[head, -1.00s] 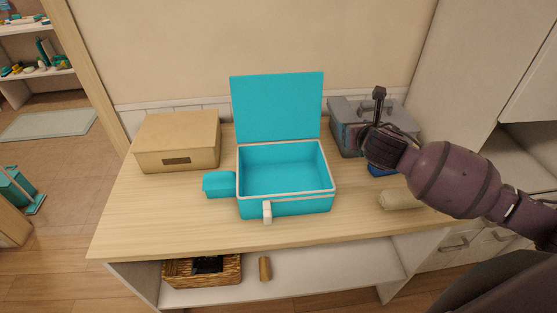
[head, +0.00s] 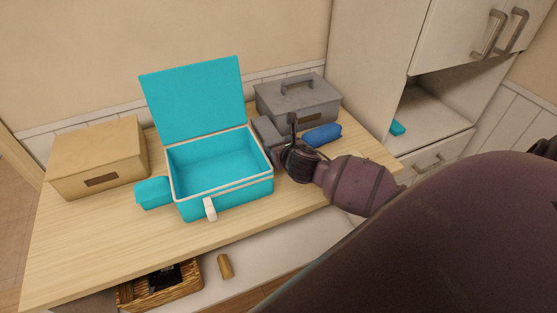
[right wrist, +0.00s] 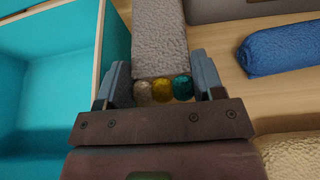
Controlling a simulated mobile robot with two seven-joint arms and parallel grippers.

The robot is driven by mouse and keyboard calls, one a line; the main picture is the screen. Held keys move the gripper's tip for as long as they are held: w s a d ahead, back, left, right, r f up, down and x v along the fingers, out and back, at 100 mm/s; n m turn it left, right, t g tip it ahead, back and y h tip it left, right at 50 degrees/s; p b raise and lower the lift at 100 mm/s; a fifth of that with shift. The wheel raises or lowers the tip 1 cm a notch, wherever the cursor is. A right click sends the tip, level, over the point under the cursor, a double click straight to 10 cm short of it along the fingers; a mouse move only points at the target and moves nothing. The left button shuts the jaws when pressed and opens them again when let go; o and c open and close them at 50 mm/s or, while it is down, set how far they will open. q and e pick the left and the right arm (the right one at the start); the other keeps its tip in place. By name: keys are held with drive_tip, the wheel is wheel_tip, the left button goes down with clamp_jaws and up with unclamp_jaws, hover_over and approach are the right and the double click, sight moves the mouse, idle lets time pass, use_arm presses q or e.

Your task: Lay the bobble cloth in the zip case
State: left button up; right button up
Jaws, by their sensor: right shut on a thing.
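The turquoise zip case (head: 238,196) stands open and empty on the table, its lid upright at the back. The bobble cloth (head: 268,131) is a grey textured piece just right of the case. In the right wrist view the cloth (right wrist: 160,40) has white, yellow and teal bobbles along its near end. My right gripper (head: 287,147) is shut on that end, with the fingers (right wrist: 162,80) on either side. It is beside the case's right wall, outside it. My left gripper is not in view.
A grey toolbox (head: 298,102) and a blue roll (head: 322,134) are behind and right of the gripper. A tan box (head: 98,160) and a small turquoise block (head: 153,192) are left of the case. The table's front left is clear.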

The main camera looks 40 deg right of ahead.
drive_tip(key=shift+f+b, duration=0.5)
drive_tip(key=shift+f, duration=2.2)
drive_tip(key=shift+c, duration=1.1)
drive_tip(key=o, duration=1.1)
drive_tip(key=shift+s+r, duration=0.1)
